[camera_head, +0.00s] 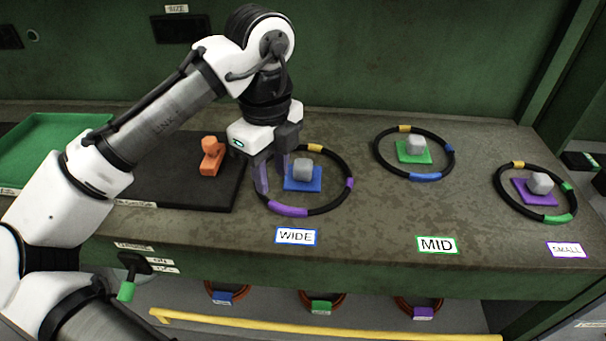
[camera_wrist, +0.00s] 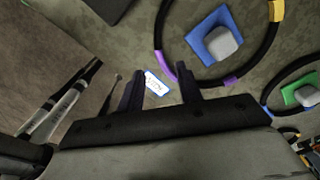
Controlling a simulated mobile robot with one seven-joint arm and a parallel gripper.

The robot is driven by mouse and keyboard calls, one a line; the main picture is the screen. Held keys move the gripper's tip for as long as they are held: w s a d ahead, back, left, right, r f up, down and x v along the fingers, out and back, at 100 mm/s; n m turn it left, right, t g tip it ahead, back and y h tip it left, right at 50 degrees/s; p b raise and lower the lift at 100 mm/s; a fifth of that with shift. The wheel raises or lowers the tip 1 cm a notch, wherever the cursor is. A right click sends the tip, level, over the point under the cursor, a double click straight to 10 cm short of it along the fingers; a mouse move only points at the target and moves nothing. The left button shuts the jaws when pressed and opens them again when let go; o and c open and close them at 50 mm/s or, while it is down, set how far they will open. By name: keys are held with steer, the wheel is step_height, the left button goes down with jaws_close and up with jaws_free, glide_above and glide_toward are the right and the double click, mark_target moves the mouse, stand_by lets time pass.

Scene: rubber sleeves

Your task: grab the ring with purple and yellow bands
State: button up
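The black ring with purple and yellow bands (camera_head: 324,209) lies flat on the bench behind the WIDE label. It also shows in the wrist view (camera_wrist: 232,82), with two purple bands and one yellow. It surrounds a blue square with a grey block (camera_head: 303,165), not touching it. My gripper (camera_head: 272,185) points down over the ring's left side, its fingers hiding part of that side. In the wrist view my gripper (camera_wrist: 158,70) has its fingers apart with nothing held; the right fingertip appears close to the ring. Whether it touches is unclear.
A ring with yellow and blue bands (camera_head: 425,177) lies behind the MID label. A ring with yellow and green bands (camera_head: 557,218) lies behind the SMALL label. An orange piece (camera_head: 211,160) stands on a black mat (camera_head: 170,185). A green tray (camera_head: 45,150) is at far left.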

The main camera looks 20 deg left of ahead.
mark_target(272, 202)
steer(key=shift+a+f+p, duration=0.15)
steer(key=shift+f+p, duration=0.15)
steer(key=shift+f, duration=1.3)
steer(key=shift+a+f+p, duration=0.1)
steer(key=shift+f+p, duration=0.2)
steer(key=shift+f, duration=1.3)
jaws_close()
